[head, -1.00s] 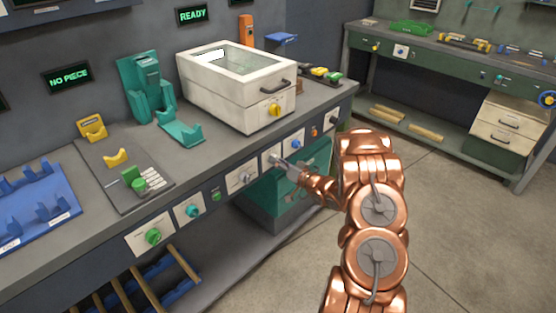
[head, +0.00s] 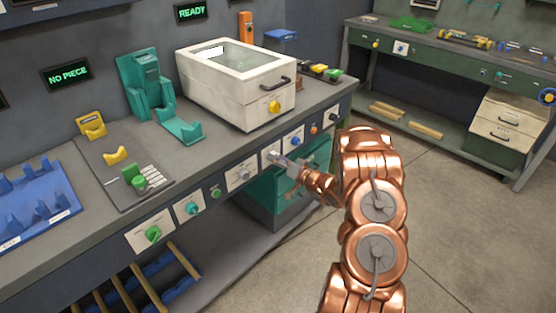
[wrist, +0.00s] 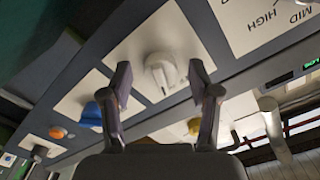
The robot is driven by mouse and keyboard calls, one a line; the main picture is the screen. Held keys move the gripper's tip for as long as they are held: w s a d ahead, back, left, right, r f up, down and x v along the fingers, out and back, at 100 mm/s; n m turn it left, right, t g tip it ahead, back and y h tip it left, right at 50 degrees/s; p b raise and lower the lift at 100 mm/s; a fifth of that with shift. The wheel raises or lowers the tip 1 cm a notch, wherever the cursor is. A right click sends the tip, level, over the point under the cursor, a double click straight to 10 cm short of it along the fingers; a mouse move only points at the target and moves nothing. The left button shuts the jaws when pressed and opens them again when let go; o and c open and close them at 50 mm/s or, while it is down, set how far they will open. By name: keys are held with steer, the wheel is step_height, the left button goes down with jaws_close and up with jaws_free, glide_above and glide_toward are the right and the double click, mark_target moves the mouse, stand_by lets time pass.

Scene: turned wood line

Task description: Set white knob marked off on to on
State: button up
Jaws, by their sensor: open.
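The white knob (wrist: 160,75) sits on a white plate on the bench's front panel. In the wrist view it lies between my two fingertips, with a gap visible on each side. Any marking for its setting is not readable. My gripper (head: 274,158) is open and faces the panel, just in front of this plate. In the head view my fingers hide the knob. How far the fingertips are from the panel is hard to tell.
A blue knob (head: 294,141) is on the plate to the right, and a grey-white knob (head: 243,175) on the plate to the left. A white box with a window (head: 240,100) stands on the bench above. A teal drawer unit (head: 290,185) is below. The floor to the right is clear.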

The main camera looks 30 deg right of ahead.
steer(key=shift+s, duration=0.1)
steer(key=v, duration=1.1)
steer(key=shift+s+d, duration=0.2)
steer(key=shift+s, duration=0.2)
steer(key=w+d+r+n+g+h+p, duration=0.2)
steer(key=w+d+r+g+h, duration=0.15)
steer(key=r+g+h, duration=0.25)
steer(key=s+a+r+g+h, duration=0.35)
steer(key=s+r, duration=0.25)
steer(key=r, duration=0.2)
steer(key=s+a+r+n+g+y+p, duration=0.1)
steer(key=s+a+r+g, duration=0.2)
steer(key=s+a, duration=0.7)
steer(key=s+a+r+g+y+p, duration=0.1)
steer(key=s+a+r+g+y, duration=0.1)
steer(key=s+a, duration=0.8)
steer(key=s+a+r+n+g+y+p, duration=0.1)
steer(key=s+a+g, duration=0.4)
steer(key=s+a, duration=0.6)
step_height(320, 180, up, 3)
steer(key=shift+s+f+n+y, duration=0.25)
steer(key=shift+s+y, duration=0.5)
steer(key=shift+s, duration=0.4)
